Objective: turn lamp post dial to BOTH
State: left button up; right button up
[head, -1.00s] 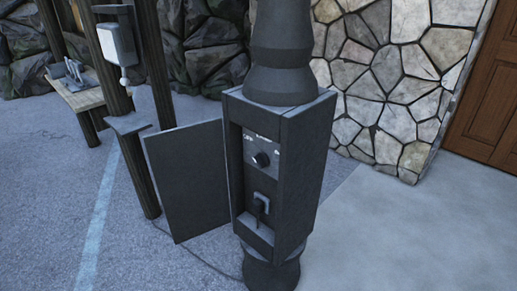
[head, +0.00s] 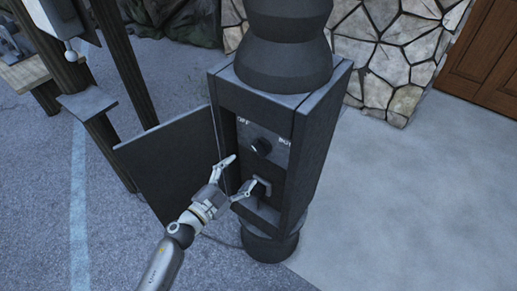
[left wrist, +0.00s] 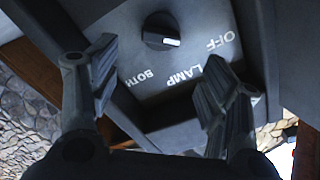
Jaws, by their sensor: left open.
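The black round dial (head: 261,146) sits on the panel inside the open box of the dark lamp post (head: 285,62). The left wrist view shows the dial (left wrist: 160,34) close up, with the labels OFF, LAMP and BOTH around it. Its white mark points towards OFF. My right gripper is not in view.
The open box door (head: 168,165) stands out to the left, close to my left arm. A wooden post (head: 105,140) stands at the left. Clear pavement (head: 390,200) lies to the right.

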aim_at(257, 152)
pick_arm(q)
jog(key=x, duration=0.9)
jog(key=shift+w+a+f, duration=0.1)
jog(key=shift+f, duration=0.05)
jog(key=shift+b+x, duration=0.3)
jog(key=shift+x, duration=0.45)
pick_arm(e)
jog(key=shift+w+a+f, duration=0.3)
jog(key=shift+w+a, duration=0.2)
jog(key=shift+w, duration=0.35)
pick_arm(q)
jog(key=shift+c, duration=0.3)
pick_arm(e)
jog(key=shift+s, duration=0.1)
pick_arm(q)
jog(key=c, duration=0.7)
jog(key=shift+c, duration=1.1)
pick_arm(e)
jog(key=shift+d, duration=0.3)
